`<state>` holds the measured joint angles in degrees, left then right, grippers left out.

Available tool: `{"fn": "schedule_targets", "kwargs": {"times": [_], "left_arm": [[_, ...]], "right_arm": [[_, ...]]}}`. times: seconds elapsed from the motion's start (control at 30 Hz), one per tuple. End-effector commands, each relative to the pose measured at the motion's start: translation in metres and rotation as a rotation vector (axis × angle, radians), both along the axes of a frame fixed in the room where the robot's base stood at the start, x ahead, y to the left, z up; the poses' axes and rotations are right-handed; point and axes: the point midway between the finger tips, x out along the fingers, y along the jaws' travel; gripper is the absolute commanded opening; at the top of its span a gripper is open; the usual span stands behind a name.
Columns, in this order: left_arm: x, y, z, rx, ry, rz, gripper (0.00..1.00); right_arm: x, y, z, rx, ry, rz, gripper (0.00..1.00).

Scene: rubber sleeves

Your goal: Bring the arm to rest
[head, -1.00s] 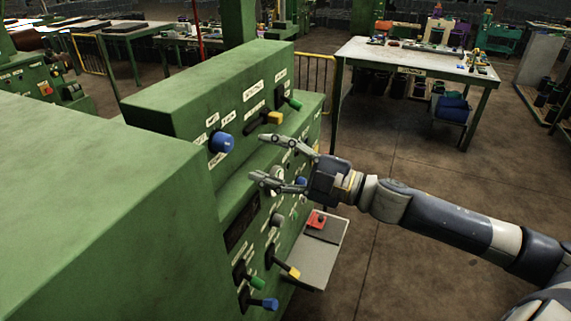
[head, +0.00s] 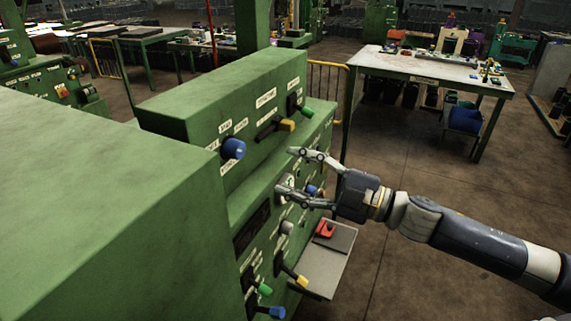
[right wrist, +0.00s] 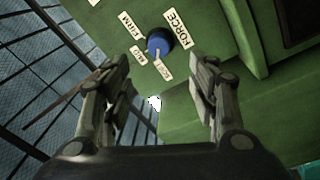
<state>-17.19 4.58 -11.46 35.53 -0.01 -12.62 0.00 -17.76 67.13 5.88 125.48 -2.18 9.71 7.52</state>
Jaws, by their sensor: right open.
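My right gripper (head: 291,171) is open and empty in front of the green machine's control panel (head: 262,200). Its arm comes in from the right side of the head view. In the right wrist view the two fingers (right wrist: 160,85) stand wide apart with nothing between them. A blue knob (right wrist: 159,43) shows beyond the fingertips there, with a "FORCE" label beside it. In the head view a blue knob (head: 233,149) sits on the upper panel, left of the gripper and apart from it. My left gripper is not in view.
Levers with yellow (head: 286,125), green (head: 305,111) and blue (head: 277,312) ends stick out of the panel. A small shelf with a red button box (head: 325,229) juts out below the gripper. A work table (head: 430,70) stands behind; open floor lies at right.

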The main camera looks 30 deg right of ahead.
Motion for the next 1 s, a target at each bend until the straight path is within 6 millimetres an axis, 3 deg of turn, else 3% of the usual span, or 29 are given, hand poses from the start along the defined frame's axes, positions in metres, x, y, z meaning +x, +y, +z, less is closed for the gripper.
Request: {"fn": "schedule_targets", "kwargs": {"times": [0.23, 0.37, 0.5, 0.67, 0.8, 1.0], "left_arm": [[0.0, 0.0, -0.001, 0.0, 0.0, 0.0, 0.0], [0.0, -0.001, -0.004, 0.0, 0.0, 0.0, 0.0], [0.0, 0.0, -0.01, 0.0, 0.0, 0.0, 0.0], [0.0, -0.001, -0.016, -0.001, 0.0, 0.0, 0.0], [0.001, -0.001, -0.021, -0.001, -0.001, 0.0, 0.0], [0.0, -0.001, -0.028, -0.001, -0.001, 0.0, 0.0]], "right_arm": [[0.004, -0.006, -0.006, 0.006, 0.009, -0.017, 0.54], [0.023, -0.039, -0.038, 0.039, 0.058, -0.113, 0.54], [0.045, -0.102, -0.112, 0.099, 0.169, -0.292, 0.54], [0.048, -0.165, -0.218, 0.163, 0.328, -0.492, 0.54], [0.029, -0.201, -0.318, 0.207, 0.481, -0.642, 0.54], [-0.028, -0.219, -0.461, 0.254, 0.715, -0.819, 0.54]]}}
